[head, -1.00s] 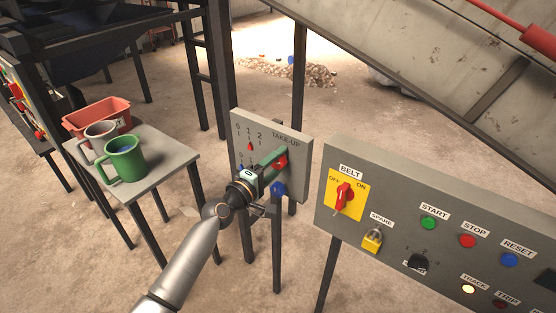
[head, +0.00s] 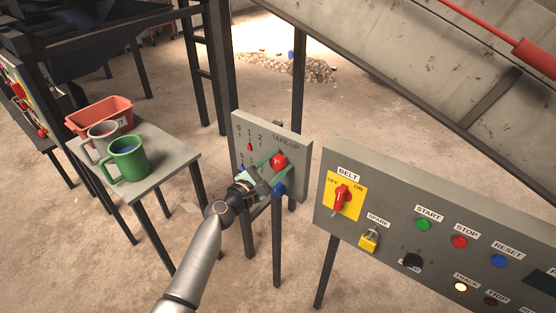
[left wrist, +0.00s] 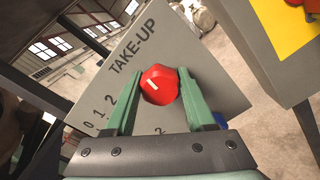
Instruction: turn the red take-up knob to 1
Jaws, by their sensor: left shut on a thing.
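The red take-up knob (head: 279,161) is on the grey TAKE-UP panel (head: 292,146). In the left wrist view the knob (left wrist: 160,86) shows a short white mark on its face. My left gripper (head: 270,167) is shut on the knob, with one green finger on each side of it; it also shows in the left wrist view (left wrist: 160,80). The panel's scale reads 0, 1, 2, and a red drop-shaped marker (head: 250,147) sits below the 1. A blue knob (head: 279,189) is just below the red one. My right gripper is not in view.
A control panel (head: 393,205) with a red BELT switch (head: 342,194), a yellow padlock (head: 369,240) and several buttons stands close on the right. A small table (head: 165,168) at left holds a green mug (head: 128,159), a grey mug (head: 101,136) and a red bin (head: 99,113).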

